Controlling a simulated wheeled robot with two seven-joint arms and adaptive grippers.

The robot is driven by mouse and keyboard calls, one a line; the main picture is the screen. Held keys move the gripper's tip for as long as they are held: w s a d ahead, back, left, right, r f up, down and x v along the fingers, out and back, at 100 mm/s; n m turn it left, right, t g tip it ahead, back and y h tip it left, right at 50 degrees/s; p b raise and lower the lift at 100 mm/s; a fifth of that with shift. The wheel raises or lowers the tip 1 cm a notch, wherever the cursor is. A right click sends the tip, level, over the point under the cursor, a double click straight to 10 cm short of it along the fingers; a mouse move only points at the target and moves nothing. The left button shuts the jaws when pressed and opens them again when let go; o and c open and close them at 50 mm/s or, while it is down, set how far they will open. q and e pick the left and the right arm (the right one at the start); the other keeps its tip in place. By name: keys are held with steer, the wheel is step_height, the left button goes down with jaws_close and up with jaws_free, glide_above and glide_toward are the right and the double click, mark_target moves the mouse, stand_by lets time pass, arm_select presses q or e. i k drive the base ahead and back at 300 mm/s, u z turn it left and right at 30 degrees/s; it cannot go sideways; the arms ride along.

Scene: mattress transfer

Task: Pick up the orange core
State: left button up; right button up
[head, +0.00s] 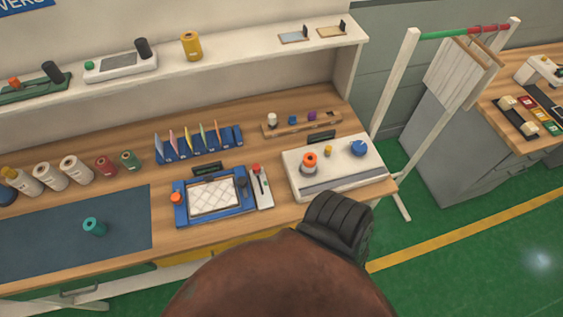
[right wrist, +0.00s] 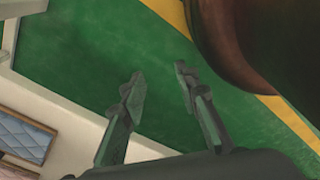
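An orange core (head: 310,158) stands upright on the left part of a white station (head: 340,184) at the right end of the wooden bench, in the head view. It appears to have a dark hole in its top and a pale base under it. My right gripper (right wrist: 158,84) shows in the right wrist view with its two fingers apart and nothing between them. Green floor is behind the fingers, and the core is not in that view. My left gripper is not in view.
A blue knob (head: 358,148) and a small yellow piece (head: 328,151) are on the same station. A blue-framed tray (head: 208,215) stands to its left. A teal spool (head: 95,226) is on the blue mat (head: 40,248). A white rack (head: 396,85) stands right of the bench.

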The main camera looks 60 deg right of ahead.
mark_target(308, 165)
steer(key=u, duration=0.05)
steer(key=k, duration=0.9)
steer(key=z, duration=1.05)
steer(key=i, duration=0.3)
